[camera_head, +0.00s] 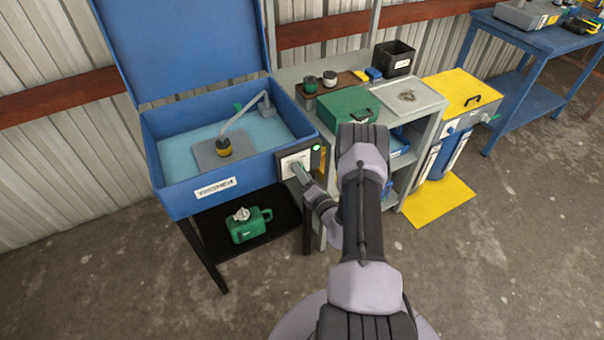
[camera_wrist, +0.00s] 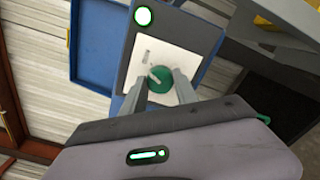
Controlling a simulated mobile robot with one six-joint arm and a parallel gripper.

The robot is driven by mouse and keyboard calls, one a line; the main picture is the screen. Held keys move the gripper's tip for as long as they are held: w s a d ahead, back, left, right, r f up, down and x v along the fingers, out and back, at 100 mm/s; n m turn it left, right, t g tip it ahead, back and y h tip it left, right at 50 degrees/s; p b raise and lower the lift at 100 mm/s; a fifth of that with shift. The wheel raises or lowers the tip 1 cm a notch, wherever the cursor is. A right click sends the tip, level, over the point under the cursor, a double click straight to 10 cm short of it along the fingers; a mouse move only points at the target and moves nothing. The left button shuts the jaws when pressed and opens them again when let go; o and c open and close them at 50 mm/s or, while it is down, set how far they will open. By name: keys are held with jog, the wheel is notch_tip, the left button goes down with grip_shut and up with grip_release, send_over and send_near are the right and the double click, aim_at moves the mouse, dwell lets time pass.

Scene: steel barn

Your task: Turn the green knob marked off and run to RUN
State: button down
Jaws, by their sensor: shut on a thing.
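The green knob (camera_wrist: 160,81) sits on a white plate (camera_wrist: 152,56) on the side panel of the blue washer. A pale pointer bar shows on its face. The plate's lettering is too small to read. My gripper (camera_wrist: 159,91) has a finger on each side of the knob and is shut on it. In the head view, my gripper (camera_head: 299,172) reaches the white plate (camera_head: 290,160) at the washer's front right, and hides the knob. A lit green lamp (camera_wrist: 143,16) is on the same panel; it also shows in the head view (camera_head: 316,147).
The blue washer (camera_head: 182,203) stands with its lid (camera_head: 185,45) up. A green can (camera_head: 249,226) sits on the shelf below. To the right, a grey bench (camera_head: 427,125) holds a green box (camera_head: 347,108) and a tray (camera_head: 408,97). Open concrete floor lies in front.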

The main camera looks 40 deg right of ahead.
jog(key=shift+m, duration=1.1)
jog(key=c, duration=0.9)
grip_release()
jog(key=shift+c, duration=0.2)
jog(key=p+v, duration=0.3)
jog(key=v, duration=1.4)
jog(key=shift+s+a, duration=0.15)
jog(key=shift+s, duration=0.05)
